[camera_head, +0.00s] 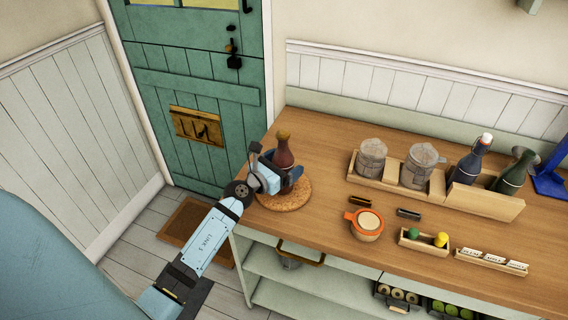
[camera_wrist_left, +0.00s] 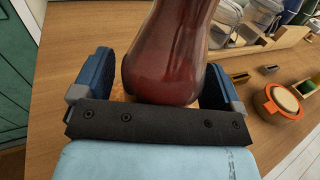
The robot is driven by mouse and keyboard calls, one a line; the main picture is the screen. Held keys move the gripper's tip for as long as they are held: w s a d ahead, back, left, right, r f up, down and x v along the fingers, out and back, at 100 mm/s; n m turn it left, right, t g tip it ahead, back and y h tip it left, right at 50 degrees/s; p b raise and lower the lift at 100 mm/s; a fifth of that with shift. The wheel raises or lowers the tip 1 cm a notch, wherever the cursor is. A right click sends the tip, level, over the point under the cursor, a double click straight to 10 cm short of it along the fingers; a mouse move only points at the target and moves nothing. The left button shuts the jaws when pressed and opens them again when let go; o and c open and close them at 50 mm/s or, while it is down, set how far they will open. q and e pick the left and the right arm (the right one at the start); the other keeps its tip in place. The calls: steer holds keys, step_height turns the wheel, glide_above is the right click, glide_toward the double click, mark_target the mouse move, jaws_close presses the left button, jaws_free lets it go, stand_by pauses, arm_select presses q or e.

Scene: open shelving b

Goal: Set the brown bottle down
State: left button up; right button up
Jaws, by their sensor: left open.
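The brown bottle (camera_head: 284,152) stands upright on a round cork mat (camera_head: 287,196) at the left end of the wooden counter. My left gripper (camera_head: 280,178) is at the bottle's lower part, its fingers on either side of it. In the left wrist view the bottle (camera_wrist_left: 170,60) fills the middle, between the two blue fingers of my open left gripper (camera_wrist_left: 158,88). A gap shows between the bottle and each finger. The bottle's base is partly hidden by the gripper in the head view. My right gripper is not in view.
An orange-rimmed pot (camera_head: 367,224) stands right of the mat. A wooden rack (camera_head: 484,201) with grey jars and dark bottles is at the back. A small tray (camera_head: 424,241) and a label holder (camera_head: 491,261) lie near the front edge. Bare counter surrounds the mat's back and right.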

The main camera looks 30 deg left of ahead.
arm_select(q)
steer(key=shift+r, duration=0.3)
steer(key=s+a+b, duration=0.1)
steer(key=s+a, duration=0.1)
steer(key=s, duration=1)
steer(key=shift+b, duration=0.3)
steer(key=shift+w, duration=0.1)
steer(key=s+d+f+n+g+p, duration=0.2)
steer(key=s+d+f+n, duration=0.2)
steer(key=n, duration=0.7)
steer(key=s+d+f+n+g+p, duration=0.1)
steer(key=s+d+f+n, duration=0.3)
steer(key=n, duration=0.8)
steer(key=s+d+f+n+g+p, duration=0.2)
steer(key=s+d+f+n+g, duration=0.1)
steer(key=s+d+n, duration=0.4)
steer(key=d+f+n, duration=0.1)
steer(key=d+n, duration=0.2)
steer(key=n, duration=0.2)
steer(key=shift+s+d+f+g+p, duration=0.2)
steer(key=shift+d+f+g+p, duration=0.1)
steer(key=shift+d, duration=0.1)
